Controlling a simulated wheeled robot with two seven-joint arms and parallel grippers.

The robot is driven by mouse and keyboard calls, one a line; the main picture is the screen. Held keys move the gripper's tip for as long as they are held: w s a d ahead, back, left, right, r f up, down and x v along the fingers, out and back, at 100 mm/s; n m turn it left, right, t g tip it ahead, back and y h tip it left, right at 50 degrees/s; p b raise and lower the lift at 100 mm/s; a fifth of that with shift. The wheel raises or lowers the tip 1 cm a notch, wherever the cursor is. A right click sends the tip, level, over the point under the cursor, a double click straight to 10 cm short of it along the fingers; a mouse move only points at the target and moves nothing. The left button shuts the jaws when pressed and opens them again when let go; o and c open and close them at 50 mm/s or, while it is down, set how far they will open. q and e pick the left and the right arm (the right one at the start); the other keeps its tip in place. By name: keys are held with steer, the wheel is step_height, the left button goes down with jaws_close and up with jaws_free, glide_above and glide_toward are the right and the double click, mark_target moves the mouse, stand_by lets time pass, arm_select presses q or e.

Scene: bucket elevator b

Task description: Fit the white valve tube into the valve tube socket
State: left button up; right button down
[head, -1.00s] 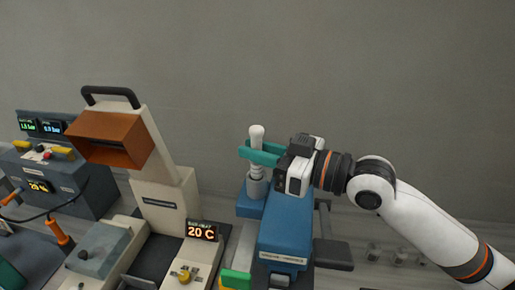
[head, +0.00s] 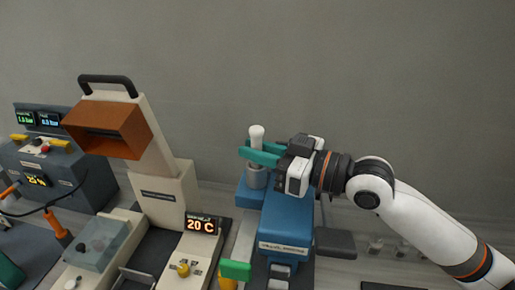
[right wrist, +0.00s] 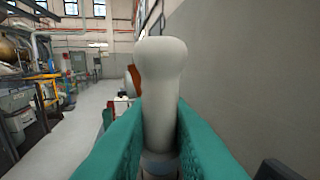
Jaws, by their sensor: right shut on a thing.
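The white valve tube (head: 257,136) stands upright, with its rounded knob end up. My right gripper (head: 262,154) is shut on it, its teal fingers on both sides just below the knob. The right wrist view also shows the tube (right wrist: 161,85) between the teal fingers (right wrist: 158,140). Directly below the fingers is the grey cylindrical valve tube socket (head: 256,179) on the blue machine. The tube is in line over it; the fingers hide the tube's lower part, and I cannot tell how deep it sits. My left gripper is not in view.
The blue machine body (head: 285,222) lies below my right gripper, with a green part (head: 235,270) at its front left. A cream machine (head: 166,200) with an orange hood (head: 108,127) and a 20 C display (head: 201,224) stands left. A grey wall is behind.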

steer(key=shift+f+b, duration=0.35)
steer(key=shift+f, duration=0.15)
steer(key=c, duration=1.3)
jaws_free()
steer(key=shift+o, duration=0.2)
steer(key=shift+d+f, duration=0.1)
steer(key=shift+s+d+f+b, duration=0.1)
steer(key=shift+s+d+b, duration=0.1)
steer(key=shift+d+b, duration=0.1)
steer(key=b+v, duration=0.5)
steer(key=v, duration=0.4)
steer(key=shift+s+d, duration=0.15)
steer(key=shift+d, duration=0.05)
steer(key=shift+b+v, duration=0.4)
steer(key=shift+v, duration=0.45)
steer(key=shift+r, duration=0.25)
